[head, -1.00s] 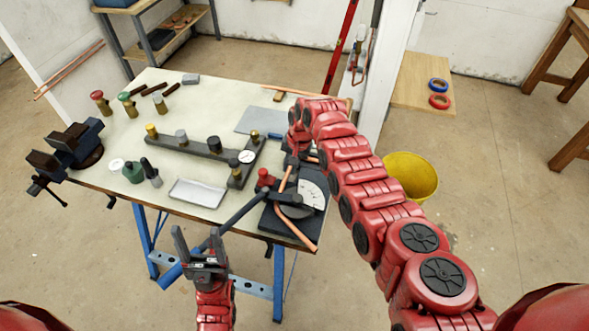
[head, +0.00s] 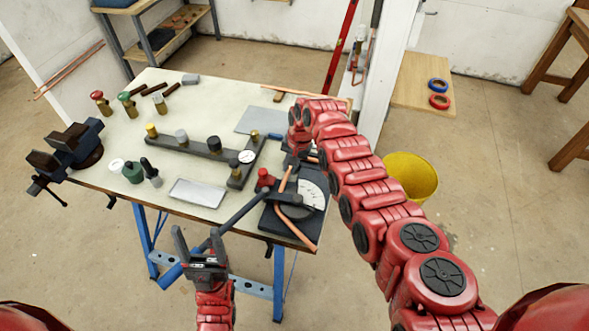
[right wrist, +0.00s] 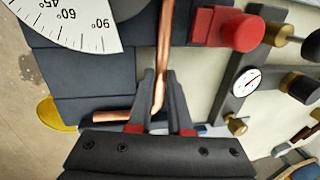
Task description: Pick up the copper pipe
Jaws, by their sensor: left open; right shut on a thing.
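The copper pipe (head: 298,233) lies in the bender (head: 311,196) at the front right corner of the workbench. It also shows in the right wrist view (right wrist: 165,35), where it runs down between the fingers and a copper length turns off to the left. My right gripper (right wrist: 159,76) is shut on the pipe, with one finger on each side. In the head view my right arm hides most of that grip. My left gripper (head: 200,248) is open and empty in front of the bench's front edge, beside the bender's long dark handle (head: 240,212).
A dark fixture bar (head: 190,147) with several knobs and a gauge is left of the bender. A grey tray (head: 197,193) lies at the front. A vise (head: 70,150) is at the left edge. A yellow bucket (head: 412,178) stands on the floor, right of my right arm.

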